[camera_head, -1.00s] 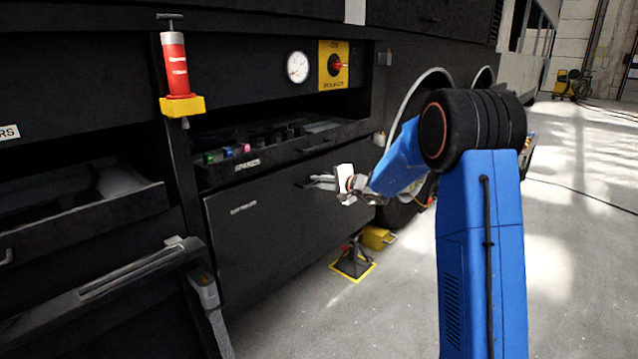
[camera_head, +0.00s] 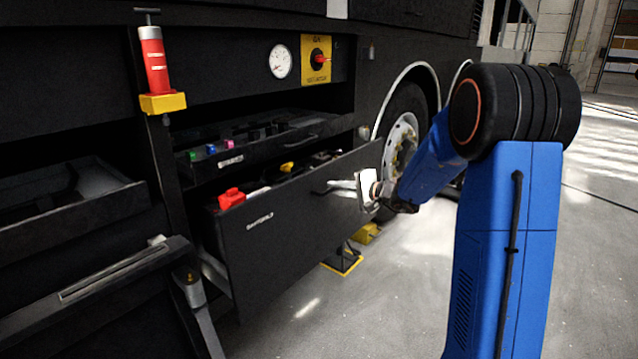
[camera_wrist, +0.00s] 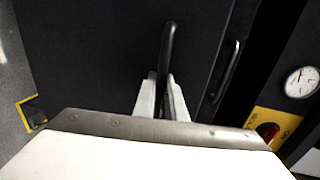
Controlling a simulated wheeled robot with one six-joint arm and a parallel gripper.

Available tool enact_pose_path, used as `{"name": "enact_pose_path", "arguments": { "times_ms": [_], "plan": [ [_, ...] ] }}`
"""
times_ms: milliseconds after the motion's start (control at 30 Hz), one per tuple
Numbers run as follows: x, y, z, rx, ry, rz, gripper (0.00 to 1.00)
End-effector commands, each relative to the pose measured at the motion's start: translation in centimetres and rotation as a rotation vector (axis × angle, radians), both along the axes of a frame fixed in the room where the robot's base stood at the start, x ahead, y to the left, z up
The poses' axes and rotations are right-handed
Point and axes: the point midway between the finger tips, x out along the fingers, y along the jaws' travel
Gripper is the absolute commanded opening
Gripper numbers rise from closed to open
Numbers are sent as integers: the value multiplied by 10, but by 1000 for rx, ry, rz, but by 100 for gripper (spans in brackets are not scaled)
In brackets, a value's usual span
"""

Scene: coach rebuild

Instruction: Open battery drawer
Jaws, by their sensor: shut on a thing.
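The battery drawer (camera_head: 290,222) is a dark drawer low in the coach's side, and it stands pulled out in the head view. A red part (camera_head: 231,198) and a yellow part (camera_head: 287,167) show inside it. Its bar handle (camera_head: 338,187) is on the upper part of the front. My gripper (camera_head: 358,189) is at the handle. In the wrist view my gripper's fingers (camera_wrist: 161,98) are closed around the dark handle (camera_wrist: 168,50), against the drawer front (camera_wrist: 90,50). The handle's lower end is hidden between the fingers.
Above is another open drawer (camera_head: 270,138) with coloured items. An open tray (camera_head: 70,210) and a lowered flap (camera_head: 100,290) are at left. A yellow-edged stand (camera_head: 343,262) is on the floor beside a wheel (camera_head: 400,150). The floor (camera_head: 400,300) between drawer and arm is clear.

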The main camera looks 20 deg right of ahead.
Motion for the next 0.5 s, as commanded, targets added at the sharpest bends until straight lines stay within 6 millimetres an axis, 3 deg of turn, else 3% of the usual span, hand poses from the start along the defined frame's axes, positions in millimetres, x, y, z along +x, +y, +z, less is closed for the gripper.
{"name": "enact_pose_path", "arguments": {
  "times_ms": [200, 500],
  "plan": [
    [-51, -38, -1, 0, 2, -5, 0],
    [-105, -77, -1, -1, 3, -4, 0]
  ]
}}
